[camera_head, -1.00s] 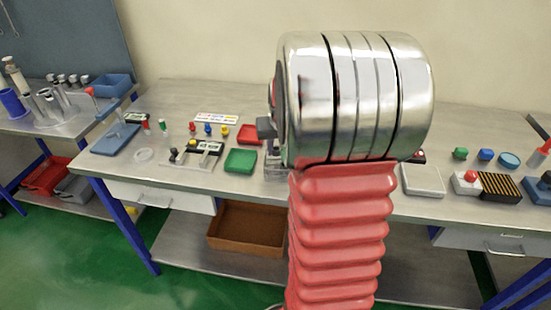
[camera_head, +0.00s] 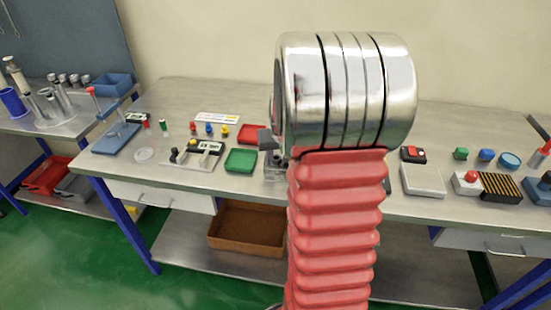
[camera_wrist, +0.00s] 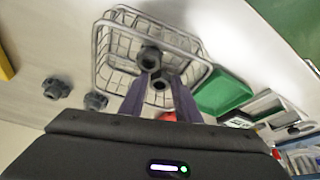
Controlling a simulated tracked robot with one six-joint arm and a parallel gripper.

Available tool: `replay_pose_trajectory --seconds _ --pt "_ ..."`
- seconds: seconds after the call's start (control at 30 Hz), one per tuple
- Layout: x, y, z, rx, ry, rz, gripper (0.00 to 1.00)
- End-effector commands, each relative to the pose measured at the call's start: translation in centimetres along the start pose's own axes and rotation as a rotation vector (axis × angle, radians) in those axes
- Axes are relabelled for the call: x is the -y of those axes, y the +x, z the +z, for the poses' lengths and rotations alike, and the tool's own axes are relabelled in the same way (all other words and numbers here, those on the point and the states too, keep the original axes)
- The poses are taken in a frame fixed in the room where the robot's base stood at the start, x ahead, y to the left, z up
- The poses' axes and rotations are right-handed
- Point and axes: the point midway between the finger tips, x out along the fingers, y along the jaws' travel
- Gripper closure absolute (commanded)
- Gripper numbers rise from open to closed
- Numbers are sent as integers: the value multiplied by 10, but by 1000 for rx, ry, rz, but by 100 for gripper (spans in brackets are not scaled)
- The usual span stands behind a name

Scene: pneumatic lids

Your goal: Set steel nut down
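In the wrist view, the two purple fingers of my gripper (camera_wrist: 160,76) reach over a wire basket (camera_wrist: 104,45). One dark steel nut (camera_wrist: 150,56) shows just beyond the fingertips, over the basket. Another dark nut (camera_wrist: 160,83) shows between the fingers near their tips. I cannot tell whether the fingers touch either nut or are apart from both. Two more nuts, one at the far left (camera_wrist: 57,88) and one nearer the basket (camera_wrist: 95,101), lie on the bench outside it. In the head view my arm hides the fingers and most of the basket.
A green tray (camera_head: 241,161) and a red tray (camera_head: 251,134) lie left of my arm. A white plate (camera_head: 423,180), a red-button box (camera_head: 467,183) and a striped block (camera_head: 499,187) lie right. A brown bin (camera_head: 247,228) stands on the lower shelf.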

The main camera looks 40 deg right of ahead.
Motion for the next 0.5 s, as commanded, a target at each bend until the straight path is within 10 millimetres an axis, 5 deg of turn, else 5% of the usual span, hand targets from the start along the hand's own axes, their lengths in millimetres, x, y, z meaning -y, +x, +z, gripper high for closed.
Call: replay_pose_trajectory --seconds 0.5 --pt "0 -13 -1 -1 0 0 68"
